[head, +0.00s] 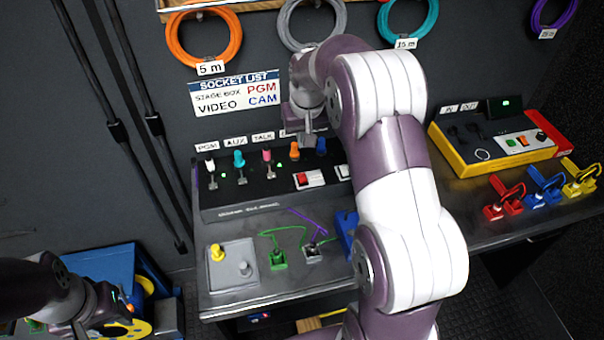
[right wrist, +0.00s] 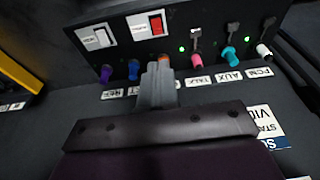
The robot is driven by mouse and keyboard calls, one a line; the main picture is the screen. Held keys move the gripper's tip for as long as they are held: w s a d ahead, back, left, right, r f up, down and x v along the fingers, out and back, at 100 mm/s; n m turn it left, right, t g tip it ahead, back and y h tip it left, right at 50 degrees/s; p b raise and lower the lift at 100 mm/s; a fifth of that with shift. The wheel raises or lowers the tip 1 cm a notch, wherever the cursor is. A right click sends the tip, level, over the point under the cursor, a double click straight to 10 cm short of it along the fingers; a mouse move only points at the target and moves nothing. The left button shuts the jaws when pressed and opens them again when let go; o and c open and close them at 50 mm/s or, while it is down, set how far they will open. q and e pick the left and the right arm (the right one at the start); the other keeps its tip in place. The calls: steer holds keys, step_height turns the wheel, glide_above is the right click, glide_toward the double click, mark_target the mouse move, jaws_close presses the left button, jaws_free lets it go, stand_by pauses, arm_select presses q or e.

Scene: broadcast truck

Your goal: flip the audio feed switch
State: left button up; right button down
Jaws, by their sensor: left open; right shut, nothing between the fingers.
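The black switch panel (head: 250,205) stands on the desk against the wall, with a row of coloured toggles: white (head: 210,163), teal (head: 239,158), pink (head: 267,156), orange (head: 294,151) and blue (head: 321,145). Labels above the left ones read PGM, AUX and TALK; I cannot read which is the audio feed. My right gripper (head: 304,136) is shut and empty, right by the orange toggle. In the right wrist view its fingertips (right wrist: 158,68) partly cover the orange toggle (right wrist: 165,58); contact is unclear. My left gripper (head: 112,312) is open at the lower left, away from the panel.
A red rocker (head: 303,178) and a white rocker (right wrist: 96,38) sit on the same panel. A grey box with a yellow knob (head: 217,252) and cable plugs stand in front. A yellow console (head: 490,150) is at right. Coiled cables hang above.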

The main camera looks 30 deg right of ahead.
steer(key=p, duration=0.2)
glide_toward(302, 181)
steer(key=x, duration=0.2)
steer(key=w+x, duration=0.1)
steer(key=x, duration=0.2)
steer(key=shift+w+d+f, duration=0.1)
steer(key=shift+f, duration=0.55)
steer(key=shift+f, duration=0.1)
steer(key=shift+s+f+b, duration=0.25)
steer(key=shift+f+b, duration=0.05)
steer(key=shift+f, duration=0.1)
steer(key=shift+s, duration=0.1)
